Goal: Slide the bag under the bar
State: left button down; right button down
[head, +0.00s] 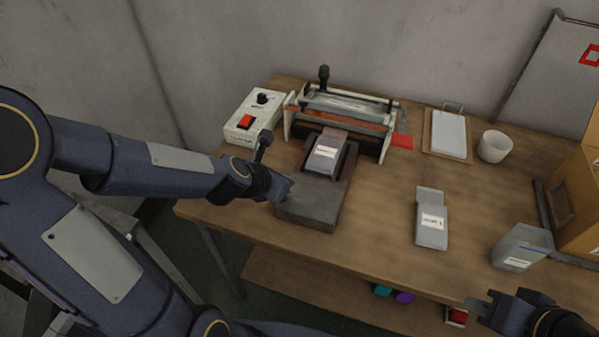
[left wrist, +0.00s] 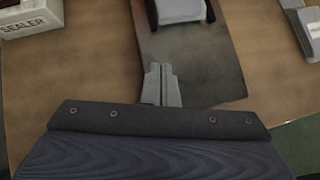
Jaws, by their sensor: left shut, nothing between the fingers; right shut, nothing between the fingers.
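A grey bag (head: 322,158) with a white label lies on a dark platform (head: 308,208) in front of the sealer. Its narrow far end points at the sealer's bar (head: 345,106); I cannot tell whether it reaches beneath it. My left gripper (head: 287,189) is shut and empty, over the platform's left edge, nearer to me than the bag. In the left wrist view its closed fingers (left wrist: 161,82) point toward the bag's near end (left wrist: 180,10), with a gap between. My right gripper (head: 477,304) is shut and empty at the bottom right, off the table's front edge.
A control box (head: 245,122) with a red switch stands left of the sealer. A second grey bag (head: 431,222) lies right of the platform. Table between is clear.

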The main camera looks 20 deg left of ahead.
aim_at(307, 166)
pick_arm(q)
jog(key=x, duration=0.4)
jog(key=w+p, duration=0.1)
jog(key=w, duration=0.1)
jog(key=w+d, duration=0.1)
jog(key=shift+w+d+p, duration=0.15)
jog(key=shift+w+p, duration=0.2)
jog(key=shift+p, duration=0.05)
jog(key=shift+w+f, duration=0.1)
jog(key=shift+w, duration=0.05)
jog(key=shift+w+d, duration=0.3)
jog(key=shift+w, duration=0.55)
jog(key=shift+a, duration=0.1)
